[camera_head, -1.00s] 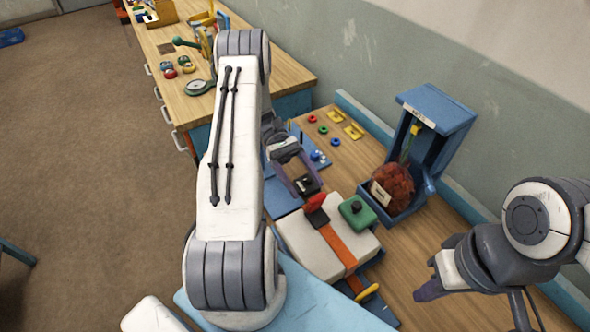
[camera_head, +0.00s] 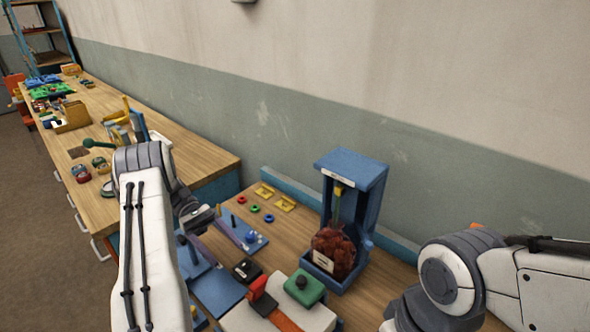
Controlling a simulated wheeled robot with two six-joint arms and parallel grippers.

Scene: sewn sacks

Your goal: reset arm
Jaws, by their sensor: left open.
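My left arm (camera_head: 150,240) comes in from the lower left and reaches over the bench. My left gripper (camera_head: 207,240) is open, with purple fingers, near the blue board with pegs (camera_head: 240,232); I see nothing held in it. My right arm (camera_head: 480,280) comes in from the right edge, and its gripper is below the frame. A red-brown filled sack (camera_head: 333,250) with a white label stands in the blue frame (camera_head: 350,190). A white cushion-like block with an orange strap (camera_head: 285,318) lies at the front, partly cut off, with a green block (camera_head: 305,287) on it.
Red, green and blue rings (camera_head: 255,208) and yellow pieces (camera_head: 275,196) lie on the wooden bench. A longer workbench (camera_head: 190,145) with small parts runs back left along the wall. A shelf (camera_head: 38,40) stands at the far left. The floor at left is clear.

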